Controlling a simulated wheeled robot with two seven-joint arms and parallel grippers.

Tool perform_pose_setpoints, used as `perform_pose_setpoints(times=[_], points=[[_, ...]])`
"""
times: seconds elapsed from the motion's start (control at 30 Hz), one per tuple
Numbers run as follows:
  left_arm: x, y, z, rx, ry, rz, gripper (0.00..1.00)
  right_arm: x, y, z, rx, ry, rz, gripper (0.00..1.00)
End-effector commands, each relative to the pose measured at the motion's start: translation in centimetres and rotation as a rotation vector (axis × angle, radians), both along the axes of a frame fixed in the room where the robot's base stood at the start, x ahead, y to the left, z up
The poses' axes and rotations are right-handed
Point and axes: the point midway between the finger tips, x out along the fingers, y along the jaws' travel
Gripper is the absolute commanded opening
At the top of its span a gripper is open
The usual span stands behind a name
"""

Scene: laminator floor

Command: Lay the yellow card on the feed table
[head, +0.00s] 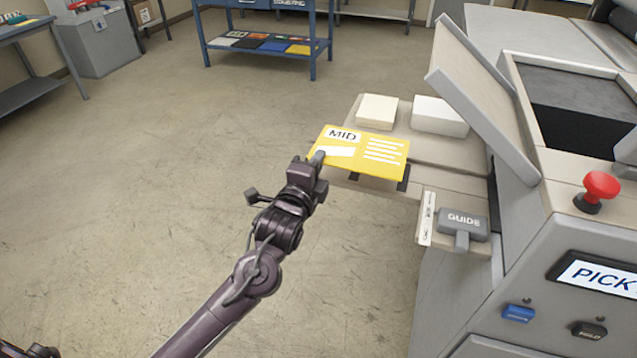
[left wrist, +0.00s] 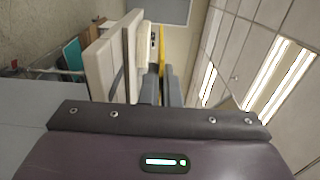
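The yellow card (head: 385,166), marked "MID", is in my left gripper (head: 317,159), which is shut on its left edge. In the head view the card overlaps the front-left part of the beige feed table (head: 455,152). It looks held level, slightly above the table; I cannot tell from here whether it touches. In the left wrist view the yellow card (left wrist: 162,48) shows edge-on between the two grey fingers (left wrist: 160,90). My right gripper is not in view.
A cream block (head: 377,111) and a white block (head: 440,115) sit at the back of the feed table. A grey "GUIDE" handle (head: 461,222) is at its front right. The raised machine cover (head: 475,95) and red button (head: 601,187) stand to the right. Open floor lies left.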

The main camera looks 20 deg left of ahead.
Motion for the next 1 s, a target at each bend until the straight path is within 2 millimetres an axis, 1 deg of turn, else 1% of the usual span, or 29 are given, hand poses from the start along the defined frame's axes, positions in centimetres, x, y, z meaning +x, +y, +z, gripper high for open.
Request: perform_pose_setpoints(times=[0.03,0.27,0.4,0.5,0.93,1.0], points=[[0.0,0.0,-0.9,-0.001,0.003,0.001,0.0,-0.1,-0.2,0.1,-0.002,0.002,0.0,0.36],[0.0,0.0,-3.0,-0.002,0.0,0.001,0.0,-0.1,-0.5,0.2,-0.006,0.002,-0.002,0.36],[0.0,0.0,-5.2,-0.002,0.003,0.001,0.0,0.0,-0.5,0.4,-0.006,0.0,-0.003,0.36],[0.0,0.0,-6.3,-0.001,0.0,0.001,0.0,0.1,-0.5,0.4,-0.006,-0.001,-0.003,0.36],[0.0,0.0,-7.0,-0.001,-0.001,0.0,0.0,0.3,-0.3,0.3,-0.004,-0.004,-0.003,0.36],[0.0,0.0,-6.9,-0.001,-0.001,0.0,0.12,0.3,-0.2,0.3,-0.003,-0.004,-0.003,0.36]])
